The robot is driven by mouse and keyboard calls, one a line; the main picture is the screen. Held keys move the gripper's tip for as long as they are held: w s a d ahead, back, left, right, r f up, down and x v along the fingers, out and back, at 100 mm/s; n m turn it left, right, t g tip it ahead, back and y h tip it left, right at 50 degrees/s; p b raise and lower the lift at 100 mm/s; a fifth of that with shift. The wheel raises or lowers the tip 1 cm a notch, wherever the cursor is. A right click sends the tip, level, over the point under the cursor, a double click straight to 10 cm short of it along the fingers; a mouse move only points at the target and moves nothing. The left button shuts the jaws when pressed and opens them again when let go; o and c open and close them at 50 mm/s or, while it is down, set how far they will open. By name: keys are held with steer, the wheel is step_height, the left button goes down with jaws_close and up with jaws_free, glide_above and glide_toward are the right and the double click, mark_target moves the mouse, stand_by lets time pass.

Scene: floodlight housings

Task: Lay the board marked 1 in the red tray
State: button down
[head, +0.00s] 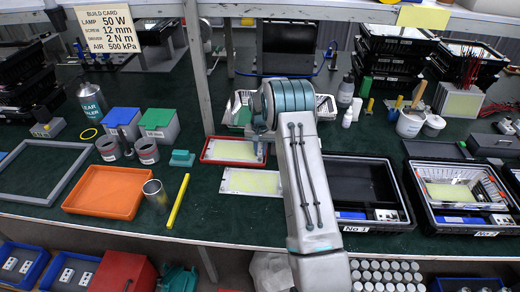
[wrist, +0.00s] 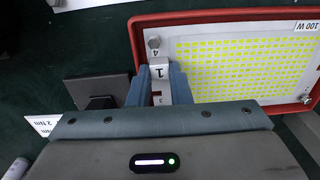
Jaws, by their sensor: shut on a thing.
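My gripper (wrist: 158,88) is shut on the pale tab marked 1 (wrist: 159,71) at one edge of a yellow-gridded board (wrist: 245,62) labelled 100 W. In the wrist view this board lies within the rim of the red tray (wrist: 222,17). Whether it rests flat on the tray floor cannot be told. In the head view the board (head: 230,149) shows inside the red tray (head: 228,163), left of my gripper (head: 259,151). My arm and gripper hide part of the tray's right side.
A second yellow board (head: 250,181) lies on the bench in front. An orange tray (head: 105,191), a metal can (head: 155,195) and a yellow bar (head: 178,201) stand to the left. Black cases (head: 366,190) stand to the right.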

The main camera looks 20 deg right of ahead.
steer(key=shift+f, duration=0.2)
stand_by(0.4)
steer(key=c, duration=1.3)
jaws_free()
steer(key=shift+o, duration=0.2)
